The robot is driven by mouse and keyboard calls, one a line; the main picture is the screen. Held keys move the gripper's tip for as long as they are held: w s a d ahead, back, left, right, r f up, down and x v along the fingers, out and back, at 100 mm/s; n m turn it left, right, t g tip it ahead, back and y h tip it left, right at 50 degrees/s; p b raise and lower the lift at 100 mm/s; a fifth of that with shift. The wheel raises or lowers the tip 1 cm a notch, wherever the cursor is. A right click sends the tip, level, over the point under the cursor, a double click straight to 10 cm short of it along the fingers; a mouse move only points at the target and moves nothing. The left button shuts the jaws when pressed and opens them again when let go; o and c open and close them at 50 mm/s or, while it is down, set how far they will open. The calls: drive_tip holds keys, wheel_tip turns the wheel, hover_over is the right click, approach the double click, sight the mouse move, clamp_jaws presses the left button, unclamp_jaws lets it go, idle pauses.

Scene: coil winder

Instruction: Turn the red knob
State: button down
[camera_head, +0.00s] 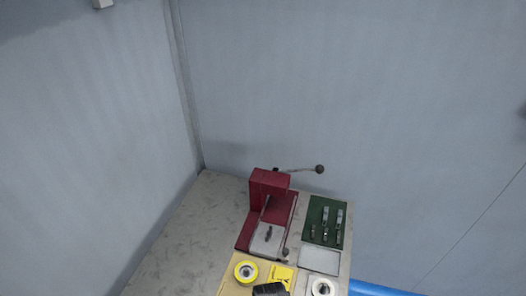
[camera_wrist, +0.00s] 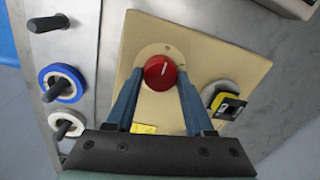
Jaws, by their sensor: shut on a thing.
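The red knob (camera_wrist: 153,72) shows in the wrist view, on a beige plate (camera_wrist: 205,62) with a round pale dial around the knob. A white line marks the knob's face. My gripper (camera_wrist: 160,76) has its two blue fingers on either side of the knob, shut on it. The fingertips are at the knob's left and right sides. I do not see the knob in the head view.
A yellow-and-black switch (camera_wrist: 228,105) sits right of the knob. Blue (camera_wrist: 62,83) and white (camera_wrist: 68,125) rings on pegs are at left. In the head view, a red lever press (camera_head: 268,188) and a green mat (camera_head: 313,212) with metal parts occupy the bench.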

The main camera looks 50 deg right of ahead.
drive_tip(key=shift+c, duration=1.4)
unclamp_jaws()
wheel_tip(320, 180, up, 13)
drive_tip(key=shift+s+d+b, duration=0.2)
drive_tip(key=shift+s+b, duration=0.1)
drive_tip(key=shift+b, duration=0.1)
